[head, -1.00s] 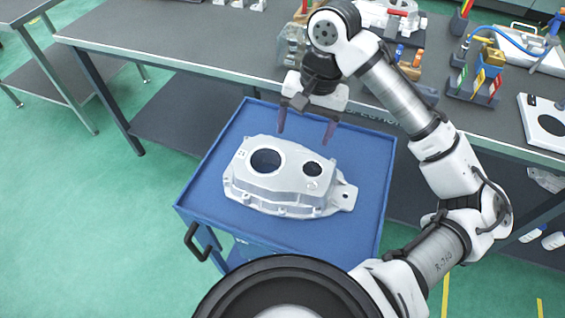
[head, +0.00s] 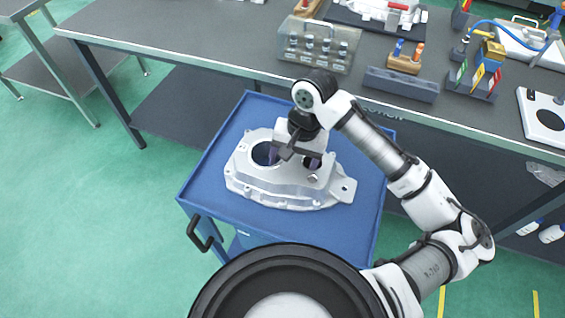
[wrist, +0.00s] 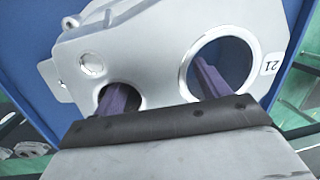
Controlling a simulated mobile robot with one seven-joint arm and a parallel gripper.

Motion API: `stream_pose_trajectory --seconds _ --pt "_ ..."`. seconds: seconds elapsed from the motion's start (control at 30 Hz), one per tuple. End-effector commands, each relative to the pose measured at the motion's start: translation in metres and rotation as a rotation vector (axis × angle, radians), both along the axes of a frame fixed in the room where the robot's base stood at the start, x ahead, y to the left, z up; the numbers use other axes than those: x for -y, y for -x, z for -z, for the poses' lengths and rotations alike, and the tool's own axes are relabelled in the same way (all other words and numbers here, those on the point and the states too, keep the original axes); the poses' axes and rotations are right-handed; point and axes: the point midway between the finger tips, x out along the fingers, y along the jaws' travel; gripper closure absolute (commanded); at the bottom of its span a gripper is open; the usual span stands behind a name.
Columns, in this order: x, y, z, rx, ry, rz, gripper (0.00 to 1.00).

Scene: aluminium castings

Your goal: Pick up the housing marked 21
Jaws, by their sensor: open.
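The housing (head: 285,190) is a silver-grey casting with one large and one smaller round opening, lying on the blue cart. My gripper (head: 291,158) is right above the housing and open. In the wrist view, one purple finger of my gripper (wrist: 160,80) reaches into the large opening and the other into the smaller one, with the wall between them. The fingertips' depth and any contact cannot be told.
The blue cart (head: 220,155) has a low rim and a black handle (head: 198,232) at its front left. Behind it a long grey workbench (head: 200,50) holds a clear-fronted box (head: 320,45), a dark block (head: 401,83) and tool holders. Green floor is free at the left.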

Motion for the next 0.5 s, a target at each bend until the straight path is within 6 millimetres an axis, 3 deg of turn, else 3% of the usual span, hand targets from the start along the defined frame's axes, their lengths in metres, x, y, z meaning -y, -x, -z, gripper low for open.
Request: stream_pose_trajectory --seconds 0.17,0.5 --pt "0.0001 -0.0001 0.0001 0.0 0.0 0.0 0.25" --pt "0.0003 -0.0002 -0.0001 0.0 0.0 0.0 0.7"
